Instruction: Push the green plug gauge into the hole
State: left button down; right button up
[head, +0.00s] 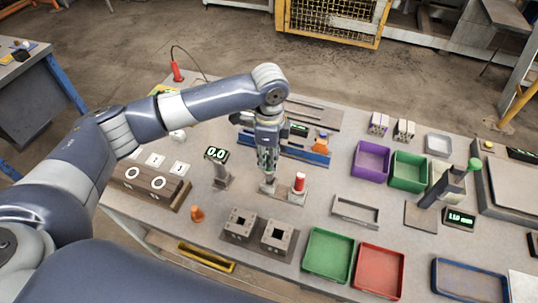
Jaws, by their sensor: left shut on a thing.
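My left gripper (267,168) points down over the left part of a small grey gauge stand (287,193). It is shut on the green plug gauge, which its fingers almost wholly hide; I cannot tell whether the gauge is still seated in the stand. A red plug gauge (299,182) stands upright in the right part of the stand. Two grey hollow bricks, left (240,222) and right (278,236), sit on a dark plate nearer to me, each with a dark square hole facing up. My right gripper is not in view.
A digital gauge reading 0.0 (217,155) stands left of my gripper. An orange cone-like piece (197,214) lies left of the bricks. Green (328,255) and red (379,271) trays lie right of them. A grey bracket (355,212) lies right of the stand.

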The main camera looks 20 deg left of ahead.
pick_arm(q)
jog(key=shift+f, duration=0.45)
jog(key=shift+f, duration=0.4)
jog(key=shift+f+b, duration=0.5)
jog(key=shift+f, duration=0.4)
jog(key=shift+f, duration=0.7)
dwell(0.4)
jog(key=c, duration=1.4)
grip_release()
jog(key=shift+o, duration=0.2)
notch_tip(320, 180, up, 12)
jog(key=shift+f, duration=0.1)
